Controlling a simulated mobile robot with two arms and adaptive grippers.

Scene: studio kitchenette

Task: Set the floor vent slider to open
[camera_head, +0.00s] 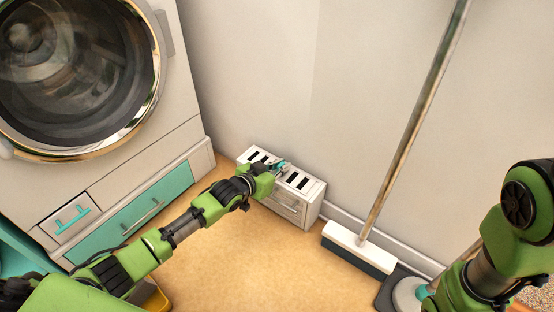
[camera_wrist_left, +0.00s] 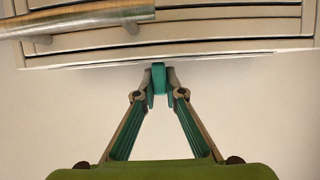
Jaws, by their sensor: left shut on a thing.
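The floor vent (camera_head: 308,209) is a low white box with dark slots on top, standing on the floor against the wall. My left gripper (camera_head: 281,166) is at the top of the vent, towards the wall side, among the slots. In the left wrist view, the left gripper's fingertips (camera_wrist_left: 159,92) are closed together on a small teal slider knob (camera_wrist_left: 159,76), beside the pale vent edge. The fingers hide most of the knob and its track, so its position along the track cannot be told. My right arm is at the right edge; its gripper does not show.
A washing machine (camera_head: 168,87) with teal and white drawers (camera_head: 130,216) stands left of the vent. A broom (camera_head: 362,243) leans on the wall to the right. The tan floor (camera_head: 235,262) before the vent is clear.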

